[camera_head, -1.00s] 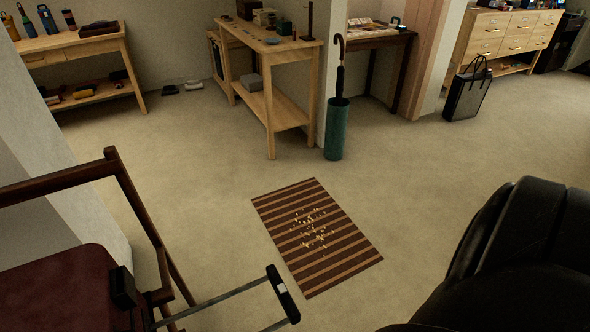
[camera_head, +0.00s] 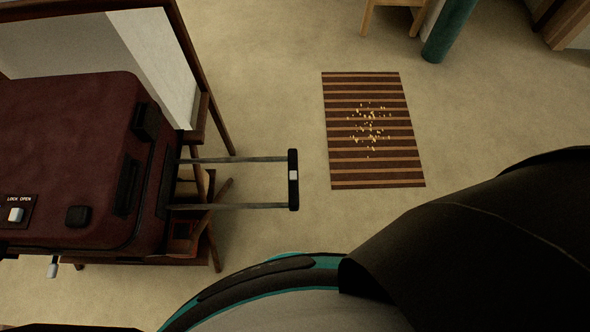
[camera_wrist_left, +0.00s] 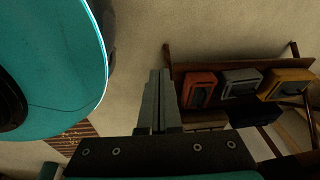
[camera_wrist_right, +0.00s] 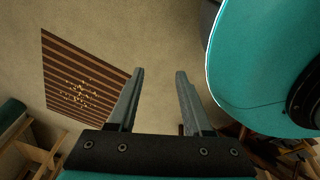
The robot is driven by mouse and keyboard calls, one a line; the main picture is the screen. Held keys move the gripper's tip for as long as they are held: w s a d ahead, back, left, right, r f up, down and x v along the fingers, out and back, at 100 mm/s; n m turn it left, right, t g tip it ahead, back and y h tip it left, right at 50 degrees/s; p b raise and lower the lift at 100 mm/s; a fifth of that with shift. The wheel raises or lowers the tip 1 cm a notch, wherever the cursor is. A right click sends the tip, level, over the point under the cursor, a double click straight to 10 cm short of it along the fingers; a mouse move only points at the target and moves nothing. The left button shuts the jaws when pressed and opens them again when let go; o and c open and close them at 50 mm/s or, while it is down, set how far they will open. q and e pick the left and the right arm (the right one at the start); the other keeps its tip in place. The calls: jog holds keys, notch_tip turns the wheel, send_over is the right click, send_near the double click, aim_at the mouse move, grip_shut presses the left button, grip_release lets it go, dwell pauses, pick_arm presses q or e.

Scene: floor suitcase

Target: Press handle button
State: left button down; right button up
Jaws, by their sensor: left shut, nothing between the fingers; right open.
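A maroon suitcase (camera_head: 70,150) lies on a dark wooden stand at the left of the head view. Its telescopic handle sticks out to the right on two grey rods, ending in a black grip (camera_head: 293,194). A pale button (camera_head: 293,175) sits on the grip. In the left wrist view my left gripper (camera_wrist_left: 160,78) is shut and empty, with floor and the shelf beyond it. In the right wrist view my right gripper (camera_wrist_right: 159,75) is open and empty above bare floor. Neither gripper shows in the head view, and no handle shows in either wrist view.
A striped mat (camera_head: 374,180) with scattered crumbs lies on the floor right of the handle. A teal umbrella stand (camera_head: 449,32) is at the top. A low shelf (camera_wrist_left: 190,68) holds orange, grey and yellow boxes. A LOCK OPEN panel (camera_head: 18,212) is on the suitcase. Floor around the grip is clear.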

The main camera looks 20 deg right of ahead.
pick_arm(q)
jog(key=w+d+r, duration=0.5)
jog(key=w+r, duration=0.4)
jog(key=w, duration=0.1)
jog(key=w+d+r+t+h+b, duration=0.1)
jog(key=w+d+r, duration=0.1)
jog(key=r, duration=0.8)
jog(key=w+d+r, duration=0.3)
jog(key=r, duration=0.6)
jog(key=w+d+h, duration=0.4)
jog(key=d, duration=0.7)
jog(key=w+d+r+m+h, duration=0.1)
jog(key=w+d+h, duration=0.2)
jog(key=d, duration=0.8)
jog(key=shift+w+d+t+h, duration=0.3)
jog(key=shift+w+h, duration=0.1)
jog(key=shift+w, duration=0.3)
pick_arm(e)
jog(key=shift+w+f, duration=0.2)
jog(key=shift+w, duration=0.9)
pick_arm(q)
jog(key=shift+r, duration=0.1)
jog(key=shift+b, duration=0.3)
